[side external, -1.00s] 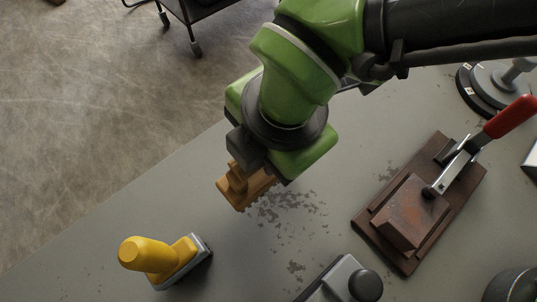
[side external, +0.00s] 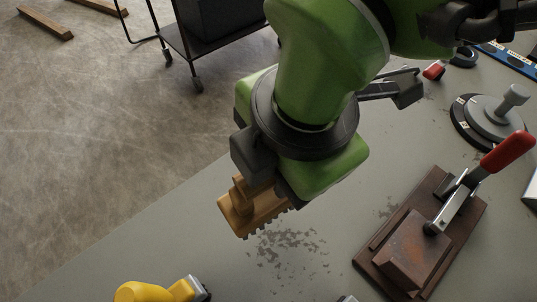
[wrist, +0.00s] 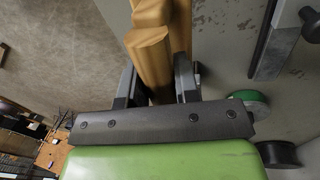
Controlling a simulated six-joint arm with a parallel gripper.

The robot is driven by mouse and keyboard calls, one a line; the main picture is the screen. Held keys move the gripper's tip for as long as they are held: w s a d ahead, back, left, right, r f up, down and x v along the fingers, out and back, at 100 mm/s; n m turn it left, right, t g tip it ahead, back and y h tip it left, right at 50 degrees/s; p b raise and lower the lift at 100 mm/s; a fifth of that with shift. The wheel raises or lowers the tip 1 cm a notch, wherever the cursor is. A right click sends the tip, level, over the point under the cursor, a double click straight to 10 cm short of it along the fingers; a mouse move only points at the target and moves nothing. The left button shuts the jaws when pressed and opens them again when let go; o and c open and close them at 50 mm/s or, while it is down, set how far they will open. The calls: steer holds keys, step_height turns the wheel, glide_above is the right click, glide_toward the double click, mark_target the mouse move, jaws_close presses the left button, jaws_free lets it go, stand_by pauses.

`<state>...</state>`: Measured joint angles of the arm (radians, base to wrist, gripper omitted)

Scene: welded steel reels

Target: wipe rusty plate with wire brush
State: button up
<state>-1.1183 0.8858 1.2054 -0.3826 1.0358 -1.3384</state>
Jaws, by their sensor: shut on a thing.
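My gripper (side external: 264,184) is shut on the wire brush (side external: 248,210), a brown wooden block with a grip on top and a toothed lower edge. It is held above the grey bench, left of the rusty plate and apart from it. In the wrist view the brush's wooden grip (wrist: 152,55) is between the two dark fingers of my gripper (wrist: 157,85). The rusty plate (side external: 408,252) is a brown, raised, sloped piece on a dark brown base (side external: 452,225). A toggle clamp (side external: 455,205) with a red handle presses on it.
A yellow-handled tool (side external: 145,291) stands at the bottom left, partly cut off. Grey stacked discs (side external: 490,117) with a knob stand at the right. Dark flecks (side external: 290,250) lie on the bench between brush and plate. A cart (side external: 210,35) stands on the floor behind.

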steer(key=s+d+m+h, duration=0.2)
steer(key=s+d+m, duration=0.1)
steer(key=d+m, duration=0.65)
steer(key=s+d+m+h, duration=0.1)
steer(key=s+d+m, duration=0.1)
steer(key=d+m, duration=0.75)
steer(key=shift+s+d+f+n, duration=0.1)
steer(key=shift+d+f+n, duration=0.35)
steer(key=shift+f, duration=0.85)
steer(key=shift+s+d+f+n, duration=0.1)
steer(key=shift+d+f+n, duration=0.3)
steer(key=shift+f, duration=0.9)
steer(key=shift+d+f+n, duration=0.35)
steer(key=shift+d+f, duration=0.1)
steer(key=shift+f, duration=0.85)
steer(key=shift+w+a+f, duration=0.15)
steer(key=shift+w+a, duration=0.55)
steer(key=shift+a, duration=0.05)
steer(key=shift+w+a+f, duration=0.1)
steer(key=shift+w+a, duration=0.6)
jaws_close()
steer(key=shift+s+d+f, duration=0.15)
steer(key=shift+s+d, duration=0.9)
steer(key=shift+d, duration=0.15)
steer(key=w+d+v, duration=0.1)
steer(key=v, duration=0.7)
steer(key=shift+s+d+r, duration=0.25)
steer(key=shift+r, duration=0.1)
